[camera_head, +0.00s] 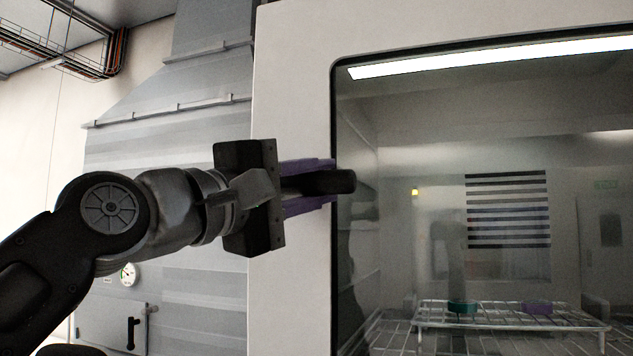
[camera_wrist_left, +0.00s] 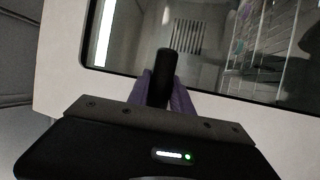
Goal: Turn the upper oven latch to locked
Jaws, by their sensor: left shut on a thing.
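The upper oven latch (camera_head: 341,181) is a black, rounded handle on the white oven front, at the left edge of the dark window. It lies about level in the head view, its free end pointing right over the glass. My left gripper (camera_head: 322,184) has its purple fingers above and below the latch and is shut on it. The left wrist view shows the same latch (camera_wrist_left: 166,72) standing out between the fingers of the left gripper (camera_wrist_left: 161,90). The latch's pivot is hidden behind the gripper. My right gripper is not in view.
The oven window (camera_head: 400,250) shows a wire rack (camera_head: 510,312) with a teal and a purple round piece. A grey metal cabinet (camera_head: 185,290) stands left of the oven, behind my arm, with a dial gauge (camera_head: 128,273) and a small black handle (camera_head: 131,334).

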